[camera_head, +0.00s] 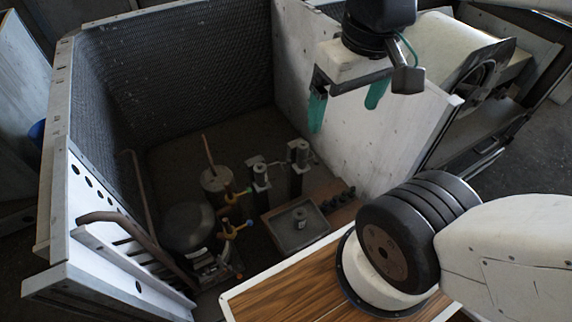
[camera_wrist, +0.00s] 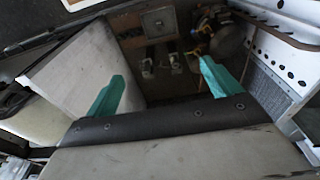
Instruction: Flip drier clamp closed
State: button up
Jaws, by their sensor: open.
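My gripper (camera_head: 343,119) is open and empty, with its two teal fingers spread wide. It hangs at the top of the housing, in front of the white inner panel. It also shows in the wrist view (camera_wrist: 160,70). Below it, two upright clamp-like metal parts stand on the housing floor, a left one (camera_head: 260,176) and a right one (camera_head: 299,154). They appear small between the fingers in the wrist view (camera_wrist: 147,66). A grey canister with a copper tube (camera_head: 216,180) stands to their left. I cannot tell which part is the drier clamp or whether it is open.
The housing has a mesh wall (camera_head: 180,75), a white panel (camera_head: 350,130) and a slotted left wall (camera_head: 95,200). A dark round compressor (camera_head: 188,228), yellow-handled valves (camera_head: 240,193) and a square box (camera_head: 297,230) crowd the floor. Space above them is free.

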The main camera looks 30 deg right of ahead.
jog(key=shift+f, duration=0.15)
jog(key=c, duration=1)
jog(key=shift+w+d+f+g, duration=0.15)
jog(key=shift+w+f+g, duration=0.35)
jog(key=shift+f+g, duration=0.25)
grip_shut()
jog(key=w+d+f+g, duration=0.1)
jog(key=w+d+f, duration=0.1)
jog(key=w+f, duration=1)
jog(key=w+d+f+g, duration=0.1)
jog(key=w+d+f, duration=0.2)
jog(key=w+f, duration=1)
jog(key=w+d+f+g, duration=0.1)
jog(key=w+d+f, duration=0.1)
jog(key=w+f, duration=1)
jog(key=shift+w+d+f, duration=0.2)
jog(key=shift+w+d, duration=0.2)
jog(key=shift+w, duration=1.35)
